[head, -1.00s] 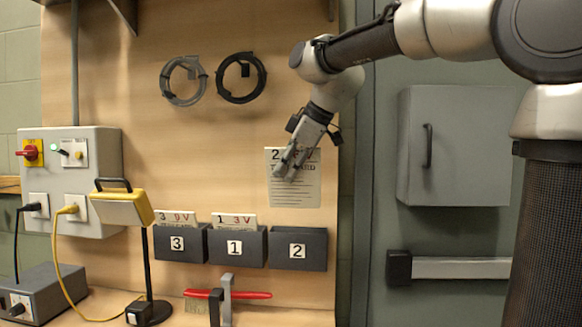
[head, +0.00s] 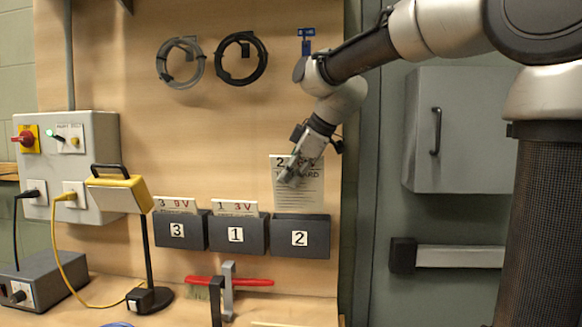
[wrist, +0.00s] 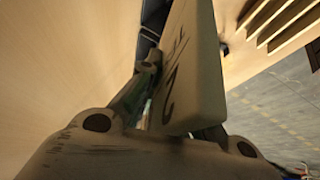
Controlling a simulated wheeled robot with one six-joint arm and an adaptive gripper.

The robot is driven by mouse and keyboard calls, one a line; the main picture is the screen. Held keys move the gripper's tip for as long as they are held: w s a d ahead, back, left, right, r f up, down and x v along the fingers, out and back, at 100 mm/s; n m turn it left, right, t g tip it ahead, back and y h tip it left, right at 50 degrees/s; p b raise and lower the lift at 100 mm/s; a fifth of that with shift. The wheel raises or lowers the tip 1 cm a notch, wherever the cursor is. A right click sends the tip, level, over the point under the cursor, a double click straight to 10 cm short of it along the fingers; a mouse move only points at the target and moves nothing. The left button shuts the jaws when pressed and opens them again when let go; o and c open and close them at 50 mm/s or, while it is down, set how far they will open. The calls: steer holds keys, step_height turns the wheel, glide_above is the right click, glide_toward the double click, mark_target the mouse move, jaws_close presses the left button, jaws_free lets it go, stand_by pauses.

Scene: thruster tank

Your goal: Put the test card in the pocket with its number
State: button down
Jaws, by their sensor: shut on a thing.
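My gripper (head: 291,173) is shut on the test card (head: 313,188), a pale sheet with a large 2 at its top left. In the head view the card hangs upright directly above the dark pocket marked 2 (head: 315,229), its lower edge at or just behind the pocket's rim; I cannot tell whether it is inside. The wrist view shows the card (wrist: 192,80) edge-on between the fingers (wrist: 148,85). The pocket marked 3 (head: 194,242) and the pocket marked 1 (head: 252,242) stand to the left, each holding a card.
A yellow lamp (head: 120,195) on a black stand is left of the pockets. A red-handled tool (head: 243,282) is below them. Two cable coils (head: 241,58) hang above. A grey wall cabinet (head: 468,130) is at right.

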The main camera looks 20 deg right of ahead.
mark_target(294, 210)
steer(key=shift+w+d+f, duration=0.2)
steer(key=shift+w+f, duration=0.3)
steer(key=shift+f, duration=1)
steer(key=shift+w+d+f, duration=0.25)
steer(key=shift+w+f, duration=0.25)
steer(key=shift+f, duration=1)
steer(key=shift+w+d+f, duration=0.2)
steer(key=shift+w+f, duration=0.3)
steer(key=shift+f, duration=1)
steer(key=shift+d+f, duration=0.1)
steer(key=shift+f, duration=0.5)
steer(key=shift+f, duration=0.15)
steer(key=c, duration=1.5)
jaws_free()
steer(key=shift+w+f, duration=0.15)
steer(key=shift+w, duration=0.05)
